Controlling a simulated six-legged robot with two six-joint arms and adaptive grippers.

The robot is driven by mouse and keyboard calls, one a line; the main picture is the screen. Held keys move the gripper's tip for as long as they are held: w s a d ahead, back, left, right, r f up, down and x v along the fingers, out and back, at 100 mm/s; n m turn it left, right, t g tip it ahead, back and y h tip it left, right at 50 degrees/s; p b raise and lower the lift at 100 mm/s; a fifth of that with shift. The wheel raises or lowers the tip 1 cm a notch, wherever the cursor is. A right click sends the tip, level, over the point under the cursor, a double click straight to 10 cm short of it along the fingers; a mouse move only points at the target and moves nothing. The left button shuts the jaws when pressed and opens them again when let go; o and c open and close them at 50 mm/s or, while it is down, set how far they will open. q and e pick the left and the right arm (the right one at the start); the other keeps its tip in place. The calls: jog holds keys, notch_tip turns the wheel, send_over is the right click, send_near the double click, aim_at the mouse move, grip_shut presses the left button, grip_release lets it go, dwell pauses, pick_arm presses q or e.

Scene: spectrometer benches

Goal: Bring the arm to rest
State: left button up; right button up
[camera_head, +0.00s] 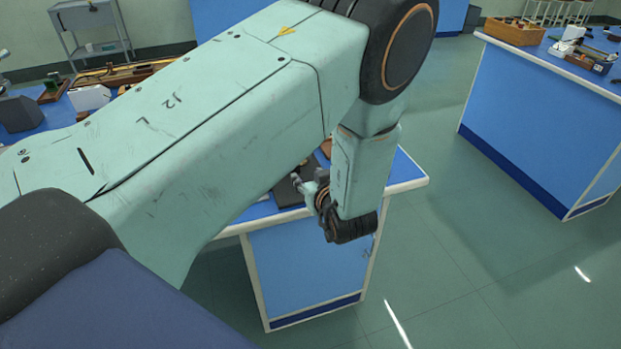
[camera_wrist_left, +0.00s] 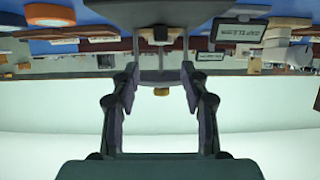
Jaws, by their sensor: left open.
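My left arm (camera_head: 200,120) crosses the head view from the lower left, bends at a dark joint, and its forearm hangs down at the corner of a blue bench (camera_head: 310,260). My left gripper (camera_head: 302,182) is small and partly hidden behind the wrist, near the bench top. In the left wrist view, the gripper (camera_wrist_left: 159,85) has its two fingers apart with a gap between them. I see nothing held in that gap. My right gripper is in neither view.
Another blue bench (camera_head: 545,120) stands at the right, with a wooden box (camera_head: 513,31) on it. A grey cart (camera_head: 92,30) stands at the back left. Green floor (camera_head: 470,260) lies open between the benches. The wrist view appears upside down, with a dark sign (camera_wrist_left: 238,31) at its upper right.

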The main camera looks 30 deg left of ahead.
pick_arm(q)
jog(key=shift+s+d+r, duration=0.15)
jog(key=shift+s+d, duration=0.05)
jog(key=shift+d, duration=0.05)
dwell(0.4)
jog(key=shift+w+d+f+m+h, duration=0.1)
jog(key=shift+d+f+m+h, duration=0.15)
jog(key=shift+f+m+h, duration=0.05)
jog(key=s+d+f+m+g+h+b, duration=0.1)
jog(key=s+f, duration=0.5)
jog(key=s, duration=0.6)
jog(key=s+d+f+m+g+h+b, duration=0.2)
jog(key=s+f+m+g+h, duration=0.3)
jog(key=s, duration=0.7)
jog(key=s+d+f+m+g+h+b, duration=0.1)
jog(key=s+d+f+m+g+h, duration=0.1)
jog(key=s+f, duration=0.6)
jog(key=s+d+g+h, duration=0.1)
jog(key=s, duration=0.2)
jog(key=shift+s+d+f+m+h, duration=0.2)
jog(key=shift+s+d+m+h, duration=0.15)
jog(key=shift+s+m+h, duration=0.05)
